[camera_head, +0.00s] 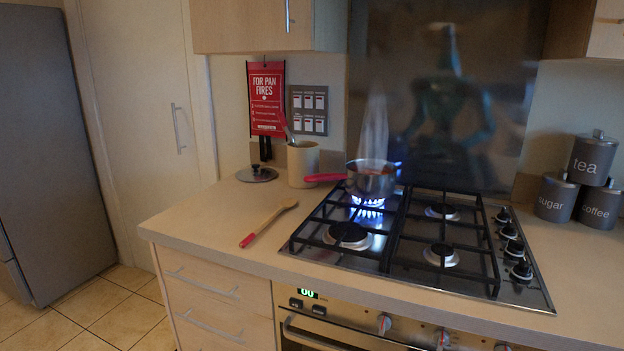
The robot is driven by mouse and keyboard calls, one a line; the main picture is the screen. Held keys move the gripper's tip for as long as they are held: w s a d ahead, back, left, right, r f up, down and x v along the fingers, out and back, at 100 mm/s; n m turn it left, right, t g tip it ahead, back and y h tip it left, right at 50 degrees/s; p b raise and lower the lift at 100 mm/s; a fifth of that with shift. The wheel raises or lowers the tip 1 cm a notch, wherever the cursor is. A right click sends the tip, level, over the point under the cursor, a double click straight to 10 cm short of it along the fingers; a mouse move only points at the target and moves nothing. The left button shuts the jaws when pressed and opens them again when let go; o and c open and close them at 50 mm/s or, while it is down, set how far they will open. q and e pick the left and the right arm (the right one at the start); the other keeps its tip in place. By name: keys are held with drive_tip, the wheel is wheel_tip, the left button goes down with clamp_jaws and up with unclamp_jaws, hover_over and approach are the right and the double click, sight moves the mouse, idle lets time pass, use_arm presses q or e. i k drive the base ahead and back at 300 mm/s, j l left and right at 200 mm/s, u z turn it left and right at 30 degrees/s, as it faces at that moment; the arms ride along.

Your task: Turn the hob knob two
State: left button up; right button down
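The gas hob (524,293) is set in the worktop, with black grates over its burners. Several black knobs stand in a row along its right side: the rearmost knob (503,216), then a knob (509,232), a knob (515,249) and the front knob (522,271). No number is readable on them, so I cannot tell which is knob two. A blue flame (368,203) burns at the back left burner under a steel pan (374,182) with a red handle. Vapour rises from the pan. The other burners show no flame. Neither of my grippers is in view.
A wooden spoon (270,222) lies left of the hob. A utensil pot (302,164) and a lid (257,174) stand behind it. Grey canisters (555,198) stand right of the knobs. Oven knobs (384,323) are below the worktop edge. The splashback (395,75) shows a blurred reflection.

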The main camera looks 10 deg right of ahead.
sight(515, 247)
drive_tip(key=z, duration=1.35)
